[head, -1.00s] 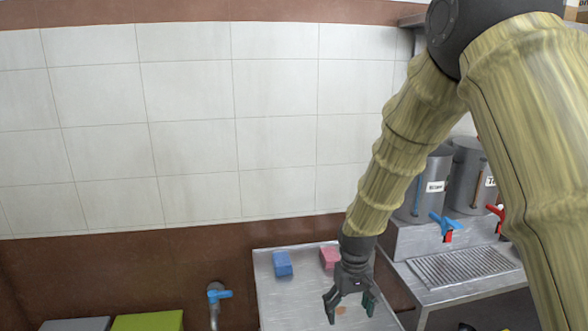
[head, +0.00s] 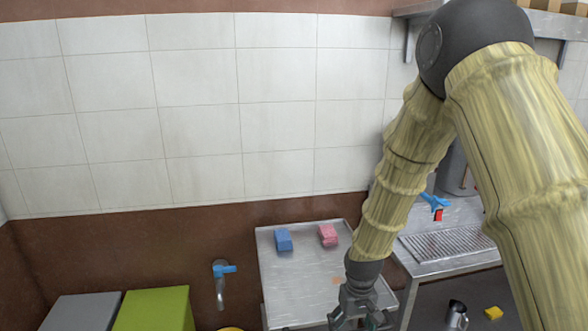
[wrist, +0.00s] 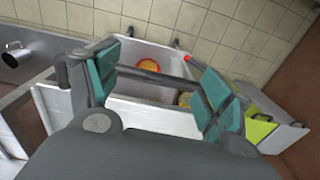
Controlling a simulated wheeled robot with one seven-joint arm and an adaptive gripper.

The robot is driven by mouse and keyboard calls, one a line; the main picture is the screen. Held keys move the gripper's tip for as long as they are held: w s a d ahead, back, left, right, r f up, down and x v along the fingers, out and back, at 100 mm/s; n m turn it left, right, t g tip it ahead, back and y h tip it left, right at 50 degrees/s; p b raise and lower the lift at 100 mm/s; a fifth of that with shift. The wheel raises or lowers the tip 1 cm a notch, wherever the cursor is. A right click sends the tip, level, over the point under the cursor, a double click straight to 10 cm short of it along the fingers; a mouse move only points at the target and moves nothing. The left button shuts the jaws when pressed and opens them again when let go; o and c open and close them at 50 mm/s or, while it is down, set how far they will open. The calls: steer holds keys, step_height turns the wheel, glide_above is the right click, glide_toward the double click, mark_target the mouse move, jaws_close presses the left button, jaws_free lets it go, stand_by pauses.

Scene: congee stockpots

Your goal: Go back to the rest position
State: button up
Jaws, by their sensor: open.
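My gripper (head: 358,312) hangs in front of the metal table at the lower middle of the head view, partly cut off by the bottom edge. In the wrist view my gripper (wrist: 160,85) shows two teal-padded fingers spread wide apart with nothing between them. My arm comes down from the upper right of the head view and hides part of the counter behind it.
A blue sponge (head: 283,240) and a pink sponge (head: 327,235) lie on the metal table (head: 290,285). A blue-handled tap (head: 222,269) is on the wall. Grey (head: 82,312) and green (head: 155,309) boxes stand lower left. A yellow item (head: 493,312) lies lower right.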

steer(key=s+d+f, duration=0.2)
steer(key=s+f, duration=0.6)
steer(key=f, duration=0.3)
steer(key=s+d+f, duration=0.1)
steer(key=s+f, duration=0.3)
steer(key=s, duration=0.4)
steer(key=s+d+f+m, duration=0.1)
steer(key=s+d+f, duration=0.1)
steer(key=s+f, duration=0.3)
steer(key=s+d+f+m, duration=0.1)
steer(key=s+f, duration=0.3)
steer(key=s, duration=0.9)
steer(key=shift+s+d+f+b, duration=0.25)
steer(key=shift+d+f+b, duration=0.1)
steer(key=shift+d, duration=0.4)
